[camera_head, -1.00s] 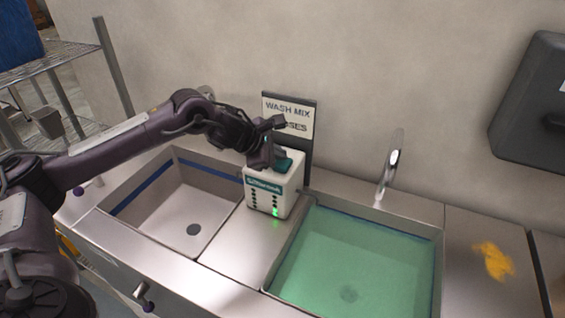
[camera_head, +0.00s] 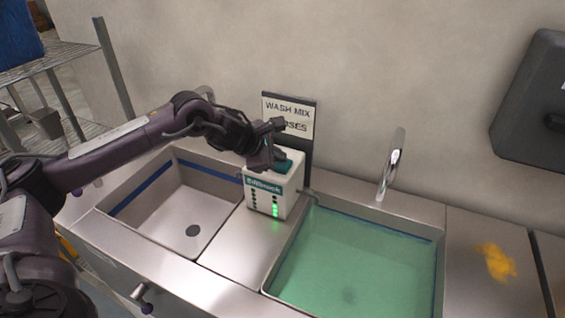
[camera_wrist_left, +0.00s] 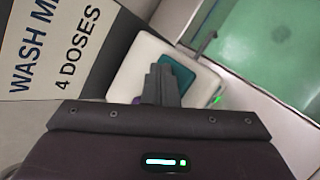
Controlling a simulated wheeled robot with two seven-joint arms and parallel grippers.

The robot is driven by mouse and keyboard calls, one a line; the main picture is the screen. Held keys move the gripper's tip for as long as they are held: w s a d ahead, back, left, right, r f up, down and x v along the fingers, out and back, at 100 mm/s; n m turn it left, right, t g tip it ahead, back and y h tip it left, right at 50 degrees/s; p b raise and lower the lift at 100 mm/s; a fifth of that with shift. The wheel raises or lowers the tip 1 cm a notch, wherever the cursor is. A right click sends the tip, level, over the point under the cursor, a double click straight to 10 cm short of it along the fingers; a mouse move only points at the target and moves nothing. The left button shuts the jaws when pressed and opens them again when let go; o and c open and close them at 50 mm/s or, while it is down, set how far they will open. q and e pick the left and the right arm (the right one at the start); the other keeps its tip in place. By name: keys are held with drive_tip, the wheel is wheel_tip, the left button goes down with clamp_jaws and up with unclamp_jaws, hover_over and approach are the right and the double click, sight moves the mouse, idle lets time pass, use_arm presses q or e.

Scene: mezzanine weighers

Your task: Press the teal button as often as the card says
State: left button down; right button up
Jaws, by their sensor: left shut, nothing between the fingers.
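The white dispenser box (camera_head: 262,200) stands on the steel divider between two sinks, with green lights lit on its front. Its teal button (camera_head: 290,164) is on top and also shows in the left wrist view (camera_wrist_left: 178,76). The card (camera_head: 290,112) stands behind it; in the left wrist view the card (camera_wrist_left: 55,40) reads "4 DOSES". My left gripper (camera_head: 270,163) is shut and empty, its tips at the button's left side; I cannot tell whether they touch it. The left wrist view also shows the gripper's fingers (camera_wrist_left: 163,80). My right gripper is not in view.
The left sink (camera_head: 150,215) is empty. The right sink (camera_head: 350,262) holds green liquid, with a tap (camera_head: 391,165) behind it. A yellow patch (camera_head: 496,262) lies on the right counter. A dark wall unit (camera_head: 535,100) hangs at the right.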

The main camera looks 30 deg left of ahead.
sight(279, 164)
use_arm(q)
drive_tip(key=shift+f, duration=0.25)
drive_tip(key=shift+r, duration=0.2)
drive_tip(key=shift+r+p, duration=0.4)
drive_tip(key=shift+r, duration=0.45)
drive_tip(key=shift+r+p, duration=1.65)
drive_tip(key=shift+r, duration=0.9)
idle(0.6)
